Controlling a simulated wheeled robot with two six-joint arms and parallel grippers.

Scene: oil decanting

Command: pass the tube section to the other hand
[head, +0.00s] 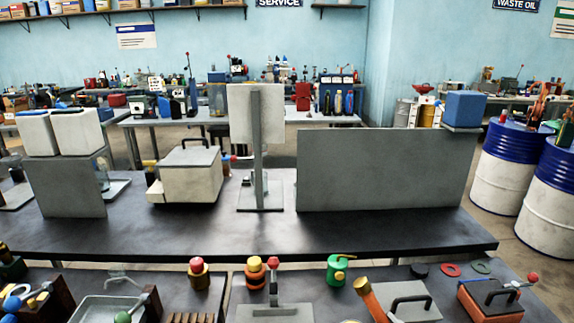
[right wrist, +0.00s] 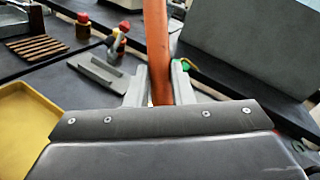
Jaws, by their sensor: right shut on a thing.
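The tube section (right wrist: 157,45) is a long orange tube with a copper-coloured end. In the right wrist view it runs upward from between the two pale fingers of my right gripper (right wrist: 159,88), which is shut on it. Its lower part is hidden behind the gripper body. In the head view the tube section (head: 372,303) leans up and left from the bottom edge, its copper end uppermost. My left gripper shows in neither view.
The near bench carries a grey plate with a handle (head: 412,304), a green can (head: 337,269), a red-knobbed lever stand (head: 273,291) and a red box (head: 490,303). Behind stand a cream box (head: 187,178) and a wide grey panel (head: 380,168). A yellow tray (right wrist: 25,125) lies at left in the wrist view.

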